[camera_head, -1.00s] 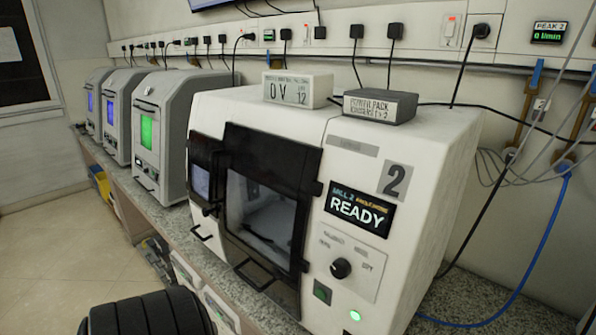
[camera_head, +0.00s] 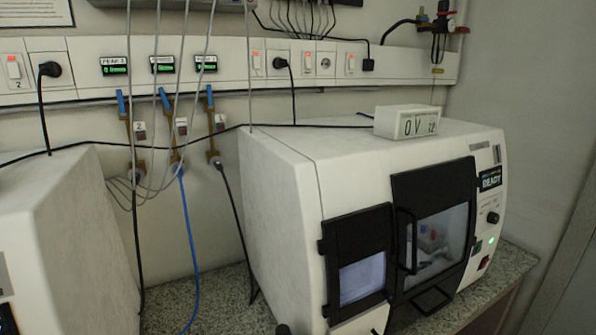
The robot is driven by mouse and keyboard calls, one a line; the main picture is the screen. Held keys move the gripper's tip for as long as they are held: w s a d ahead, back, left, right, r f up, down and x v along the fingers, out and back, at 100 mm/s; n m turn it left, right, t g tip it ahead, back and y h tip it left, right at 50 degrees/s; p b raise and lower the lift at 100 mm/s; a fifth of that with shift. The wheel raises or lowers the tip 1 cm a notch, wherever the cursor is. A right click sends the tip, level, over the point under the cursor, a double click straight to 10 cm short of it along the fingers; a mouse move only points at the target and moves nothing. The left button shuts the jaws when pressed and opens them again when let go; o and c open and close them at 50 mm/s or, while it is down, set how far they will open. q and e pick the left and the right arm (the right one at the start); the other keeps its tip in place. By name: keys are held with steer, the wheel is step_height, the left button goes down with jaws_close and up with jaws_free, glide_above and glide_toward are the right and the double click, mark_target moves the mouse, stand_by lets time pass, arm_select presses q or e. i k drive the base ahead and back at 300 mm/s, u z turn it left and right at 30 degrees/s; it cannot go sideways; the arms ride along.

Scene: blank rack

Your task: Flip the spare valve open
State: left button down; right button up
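Three wall valves with brass-coloured bodies and upright blue handles stand in a row below the socket rail: a left valve (camera_head: 122,105), a middle valve (camera_head: 165,101) and a right valve (camera_head: 210,98). Each has a small tag beside it; the left tag (camera_head: 140,131) seems to read 2, the others are too small to read. A blue hose (camera_head: 190,245) runs down from the middle valve and a black hose (camera_head: 232,205) from the right one. I cannot tell which valve is the spare. Neither of my grippers is in view.
A white mill (camera_head: 285,200) with dark doors and a READY display stands right of the valves, a box reading 0 V (camera_head: 405,122) on top. Another white machine (camera_head: 60,240) stands at left. Thin grey cables hang before the valves. Three small green displays (camera_head: 162,65) sit above them.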

mark_target(169, 109)
steer(key=z, duration=0.45)
steer(key=k, duration=1.1)
steer(key=z, duration=0.9)
steer(key=i, duration=0.85)
steer(key=u, duration=0.85)
steer(key=i, duration=0.65)
steer(key=u, duration=0.5)
